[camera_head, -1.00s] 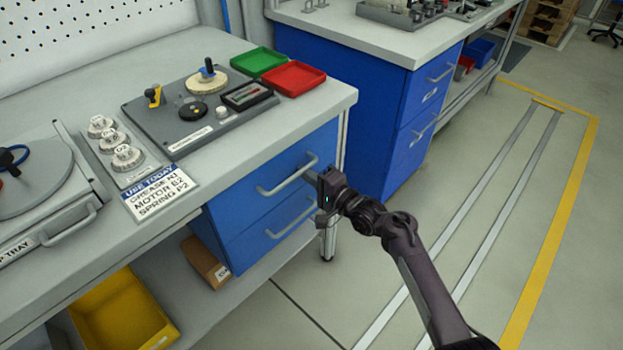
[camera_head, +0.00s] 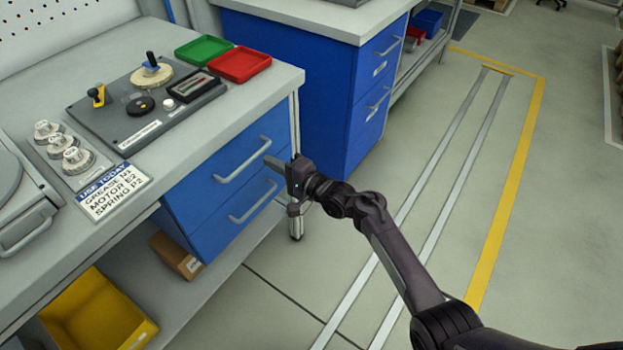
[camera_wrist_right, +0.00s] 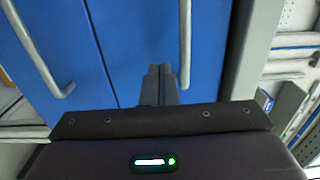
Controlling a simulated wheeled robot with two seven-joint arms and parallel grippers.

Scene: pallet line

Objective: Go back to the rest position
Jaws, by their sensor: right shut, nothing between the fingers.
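My right gripper (camera_head: 272,163) is in front of the blue drawers (camera_head: 232,195) under the near bench, close to the bench's right front leg. My right arm comes in from the lower right. In the right wrist view the fingers (camera_wrist_right: 160,72) are together with nothing between them, and the blue drawer fronts with two pale handles lie beyond them. The gripper looks apart from the handles, though the exact gap is hard to tell. My left gripper is not in view.
The near bench (camera_head: 268,85) carries a grey fixture board (camera_head: 135,140), a green tray (camera_head: 204,49), a red tray (camera_head: 240,65) and a label card (camera_head: 112,190). A yellow bin (camera_head: 100,318) and a cardboard box (camera_head: 175,256) are on the shelf below. Open floor with a yellow line lies right.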

